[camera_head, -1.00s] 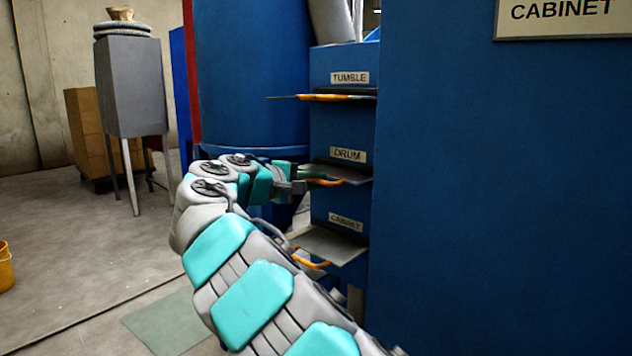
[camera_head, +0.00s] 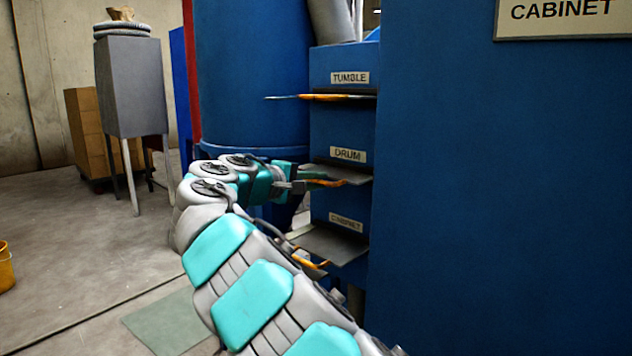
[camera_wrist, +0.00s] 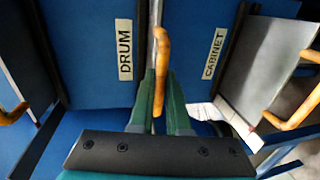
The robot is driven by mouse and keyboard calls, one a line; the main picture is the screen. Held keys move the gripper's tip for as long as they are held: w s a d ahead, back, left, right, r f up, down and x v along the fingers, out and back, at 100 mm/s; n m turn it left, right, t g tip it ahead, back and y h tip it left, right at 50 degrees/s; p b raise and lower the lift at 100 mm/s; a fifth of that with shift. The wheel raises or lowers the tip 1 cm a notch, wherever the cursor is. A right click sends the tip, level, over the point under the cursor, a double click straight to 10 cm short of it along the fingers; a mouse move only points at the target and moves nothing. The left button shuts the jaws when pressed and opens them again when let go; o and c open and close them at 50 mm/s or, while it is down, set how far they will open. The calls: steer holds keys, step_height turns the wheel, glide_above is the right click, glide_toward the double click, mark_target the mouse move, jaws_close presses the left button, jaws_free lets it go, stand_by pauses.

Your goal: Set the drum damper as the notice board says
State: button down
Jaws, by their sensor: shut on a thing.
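The drum damper is a thin grey plate (camera_head: 352,175) with an orange handle (camera_head: 328,183), sticking out below the DRUM label on the blue housing. My gripper (camera_head: 297,186) is at that handle from the left. In the wrist view, the green fingers (camera_wrist: 160,105) are shut on the orange handle (camera_wrist: 163,48), between the DRUM label (camera_wrist: 124,50) and the CABINET label (camera_wrist: 214,54). The plate is nearly edge-on there, partly hidden behind the handle. No notice board with a setting is in view.
The tumble plate's orange handle (camera_head: 320,97) juts out above. The cabinet damper plate (camera_head: 330,243) with its orange handle lies close below my gripper. A large blue cabinet wall (camera_head: 500,200) fills the right. Open floor (camera_head: 80,240) lies to the left.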

steer(key=v, duration=0.2)
steer(key=f+v, duration=0.1)
steer(key=v, duration=0.2)
steer(key=shift+s+a+f, duration=0.1)
steer(key=shift+s, duration=0.1)
steer(key=c, duration=0.9)
jaws_free()
steer(key=shift+a, duration=0.1)
steer(key=shift+s, duration=0.1)
steer(key=v, duration=0.7)
steer(key=shift+s+a+r, duration=0.2)
steer(key=shift+s, duration=0.1)
